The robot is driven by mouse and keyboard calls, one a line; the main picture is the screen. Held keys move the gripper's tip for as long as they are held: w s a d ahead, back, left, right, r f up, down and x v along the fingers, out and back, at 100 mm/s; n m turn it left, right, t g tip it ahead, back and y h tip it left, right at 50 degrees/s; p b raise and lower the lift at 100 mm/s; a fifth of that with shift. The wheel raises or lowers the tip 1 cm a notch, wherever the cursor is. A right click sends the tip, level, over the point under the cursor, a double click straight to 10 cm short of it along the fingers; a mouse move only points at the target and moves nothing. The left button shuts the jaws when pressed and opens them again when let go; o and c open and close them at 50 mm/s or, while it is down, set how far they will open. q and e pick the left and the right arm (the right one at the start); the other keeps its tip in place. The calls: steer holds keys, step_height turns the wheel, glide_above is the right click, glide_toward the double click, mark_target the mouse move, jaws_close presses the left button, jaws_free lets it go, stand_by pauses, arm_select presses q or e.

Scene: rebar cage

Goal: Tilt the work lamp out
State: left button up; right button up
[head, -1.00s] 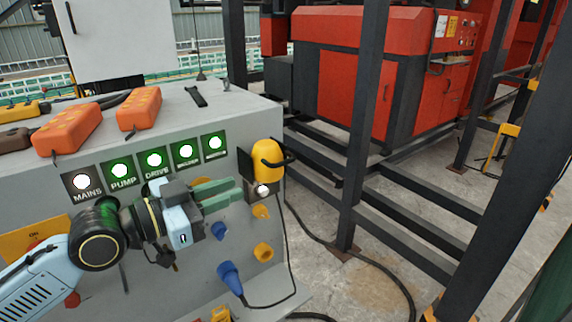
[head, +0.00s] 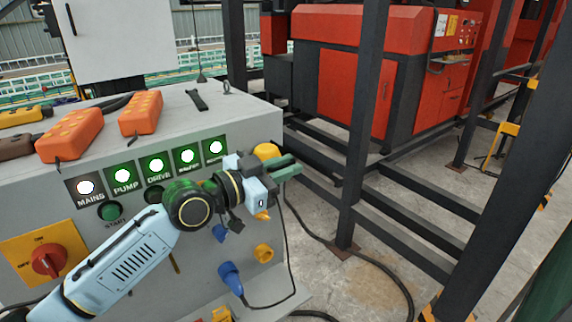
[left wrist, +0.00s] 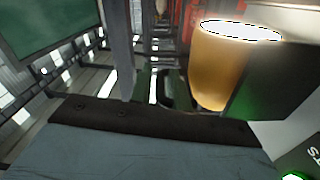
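The work lamp (head: 265,150) is a yellow rounded housing at the right front corner of the grey control cabinet (head: 130,225). In the head view my left gripper covers most of it, and only its top shows. In the left wrist view the lamp (left wrist: 222,68) is large and close at the upper right, with a bright white face, beside a dark plate (left wrist: 278,85). My left gripper (head: 285,168) is in front of the lamp, its two green fingers pointing right with a small gap between them. I see nothing held. Contact with the lamp cannot be told. My right gripper is out of view.
Lit indicators (head: 156,166) line the cabinet front, with a red rotary switch (head: 48,260) at left. Blue (head: 231,278) and yellow (head: 264,252) connectors sit below the gripper. Orange boxes (head: 70,135) lie on top. Black steel posts (head: 362,130) stand to the right.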

arm_select(q)
steer(key=shift+w+d, duration=0.1)
steer(key=shift+d, duration=0.05)
jaws_close()
